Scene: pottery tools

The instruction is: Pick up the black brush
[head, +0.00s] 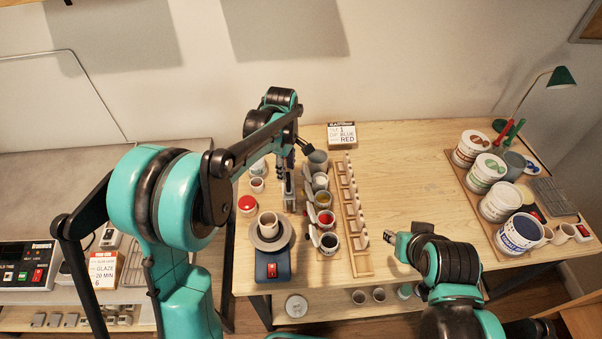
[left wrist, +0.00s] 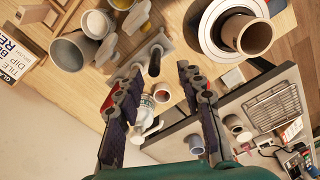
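A thin dark-tipped piece (left wrist: 155,62), which may be the black brush, shows between my left fingertips in the left wrist view; it is too small to be sure. My left gripper (left wrist: 160,70) is open, its two fingers apart on either side of it, with no contact visible. In the head view my left gripper (head: 289,172) hangs over the table's left part, beside the row of cups, and my arm hides part of that area. My right gripper (head: 402,246) is at the table's front, right of the wooden rack, away from the cups; its fingers are unclear.
Several cups (head: 324,220) stand beside a slatted wooden rack (head: 358,262). Glaze buckets (head: 500,203) stand at right. The table (head: 430,180) is clear in the middle.

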